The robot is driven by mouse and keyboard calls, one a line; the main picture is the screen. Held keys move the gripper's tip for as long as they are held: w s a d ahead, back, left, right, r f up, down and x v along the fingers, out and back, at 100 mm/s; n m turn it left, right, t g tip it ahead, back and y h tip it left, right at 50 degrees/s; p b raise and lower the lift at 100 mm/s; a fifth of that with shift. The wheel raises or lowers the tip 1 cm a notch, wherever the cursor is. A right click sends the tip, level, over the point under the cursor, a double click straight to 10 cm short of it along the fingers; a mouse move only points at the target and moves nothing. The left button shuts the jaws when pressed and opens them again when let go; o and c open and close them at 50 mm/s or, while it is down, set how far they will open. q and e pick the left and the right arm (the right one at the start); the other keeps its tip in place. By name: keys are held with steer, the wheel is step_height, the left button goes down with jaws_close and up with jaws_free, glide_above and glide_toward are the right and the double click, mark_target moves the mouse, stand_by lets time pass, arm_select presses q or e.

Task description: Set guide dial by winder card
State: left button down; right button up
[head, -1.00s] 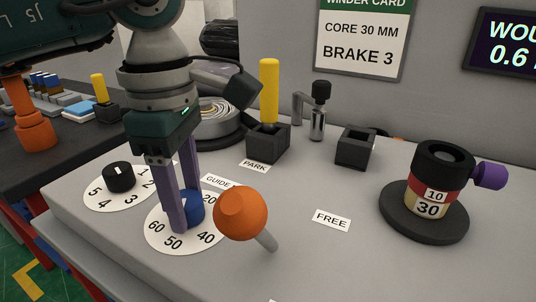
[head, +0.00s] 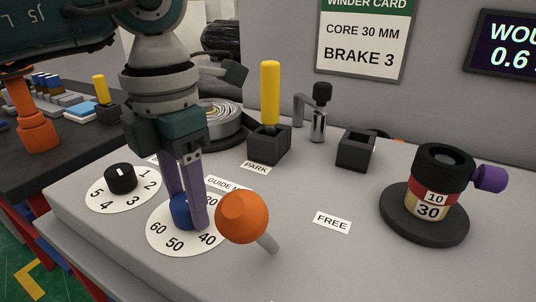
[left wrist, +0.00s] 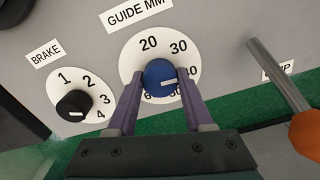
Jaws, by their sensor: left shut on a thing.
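The guide dial (head: 181,211) is a blue knob on a white number disc (head: 160,240); it also shows in the left wrist view (left wrist: 158,75). My left gripper (head: 186,210) is shut on the knob, one finger on each side, pointing down. In the left wrist view the knob's white line points right, roughly at the number following 30; a finger partly covers the lower numbers. The winder card (head: 360,45) on the back panel reads core 30 mm, brake 3; its top is cut off. My right gripper is not in view.
An orange ball-topped lever (head: 242,217) stands close right of the guide dial. The black brake dial (head: 120,178) is to its left. Behind are a yellow handle (head: 270,95) in a black socket and an empty socket (head: 355,149).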

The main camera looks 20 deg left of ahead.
mark_target(186, 200)
arm_select(q)
steer(key=n, duration=0.3)
steer(key=shift+r+n+p, duration=0.1)
steer(key=shift+n+p, duration=0.2)
steer(key=shift+n, duration=0.1)
steer(key=shift+n+p, duration=0.45)
steer(key=shift+n, duration=1.45)
steer(key=shift+c, duration=1.5)
jaws_free()
step_height(186, 200, up, 10)
